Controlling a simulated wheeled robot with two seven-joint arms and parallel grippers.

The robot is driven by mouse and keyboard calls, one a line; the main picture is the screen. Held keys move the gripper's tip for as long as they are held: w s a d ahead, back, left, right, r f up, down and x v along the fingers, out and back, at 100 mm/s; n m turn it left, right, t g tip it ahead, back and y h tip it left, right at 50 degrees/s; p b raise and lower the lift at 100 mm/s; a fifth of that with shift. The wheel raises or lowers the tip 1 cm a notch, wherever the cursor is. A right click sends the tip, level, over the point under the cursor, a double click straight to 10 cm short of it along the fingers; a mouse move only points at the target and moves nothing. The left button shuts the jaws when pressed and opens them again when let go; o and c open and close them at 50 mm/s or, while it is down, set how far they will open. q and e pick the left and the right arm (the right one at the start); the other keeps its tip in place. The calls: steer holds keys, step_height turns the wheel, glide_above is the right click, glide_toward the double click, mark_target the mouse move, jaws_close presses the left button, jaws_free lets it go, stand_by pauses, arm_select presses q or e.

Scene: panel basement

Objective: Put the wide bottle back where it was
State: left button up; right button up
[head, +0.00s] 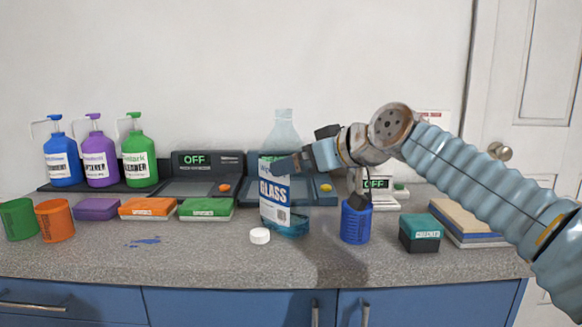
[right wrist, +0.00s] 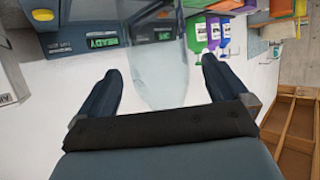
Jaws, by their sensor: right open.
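The wide bottle (head: 274,206) is clear, holds a little blue liquid and has a GLASS label. It stands upright on the counter in the middle of the head view, its neck uncapped. My right gripper (head: 285,163) is at its upper body, reaching in from the right; one finger crosses in front of it and the other is hidden. In the right wrist view the clear bottle (right wrist: 156,70) lies between the two spread fingers (right wrist: 160,72), with gaps showing at both sides. My left gripper is not in view.
A white cap (head: 260,236) lies in front of the bottle. A blue beaker (head: 356,222) stands to its right, below my arm. Black scales (head: 195,187) are behind; green (head: 206,209) and orange (head: 148,208) boxes are left. A blue spill (head: 145,241) marks the counter, otherwise clear at front left.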

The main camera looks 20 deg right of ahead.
steer(key=v, duration=0.8)
